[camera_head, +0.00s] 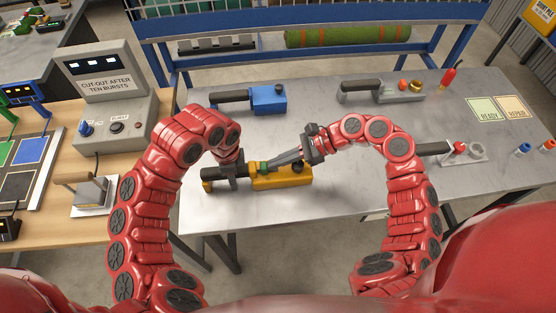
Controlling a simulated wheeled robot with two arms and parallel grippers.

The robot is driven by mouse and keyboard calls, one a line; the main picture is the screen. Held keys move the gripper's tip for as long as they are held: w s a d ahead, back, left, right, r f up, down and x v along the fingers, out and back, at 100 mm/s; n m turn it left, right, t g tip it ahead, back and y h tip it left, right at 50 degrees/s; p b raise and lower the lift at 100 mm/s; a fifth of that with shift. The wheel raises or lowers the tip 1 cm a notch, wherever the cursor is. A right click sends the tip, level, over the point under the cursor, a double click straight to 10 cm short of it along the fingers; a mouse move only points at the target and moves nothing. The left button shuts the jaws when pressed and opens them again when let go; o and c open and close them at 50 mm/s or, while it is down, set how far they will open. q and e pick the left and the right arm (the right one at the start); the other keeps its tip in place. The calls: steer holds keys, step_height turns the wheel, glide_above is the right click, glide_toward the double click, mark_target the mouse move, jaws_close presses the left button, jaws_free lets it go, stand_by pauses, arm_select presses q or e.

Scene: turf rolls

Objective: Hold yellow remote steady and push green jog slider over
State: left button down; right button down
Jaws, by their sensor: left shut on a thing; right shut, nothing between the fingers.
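The yellow remote (285,180) lies on the grey metal table near its front edge, with a dark handle toward the left. My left gripper (236,178) is shut on the remote's dark left part. The green jog slider (263,167) sits on top of the remote, between my two grippers. My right gripper (272,163) comes in from the right, shut and empty, with its tips close to the right side of the slider. I cannot tell whether the tips touch it.
A blue remote (267,98) and a grey remote (398,91) lie farther back. A red bottle-like thing (449,76) and the READY (486,110) and REPAIR (514,107) pads are at the right. A grey control box (111,100) stands on the left bench.

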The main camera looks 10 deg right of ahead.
arm_select(q)
steer(key=shift+d, duration=0.15)
arm_select(e)
steer(key=shift+s+a, duration=0.1)
stand_by(0.6)
steer(key=v, duration=1)
arm_select(q)
steer(key=shift+c, duration=1.8)
jaws_free()
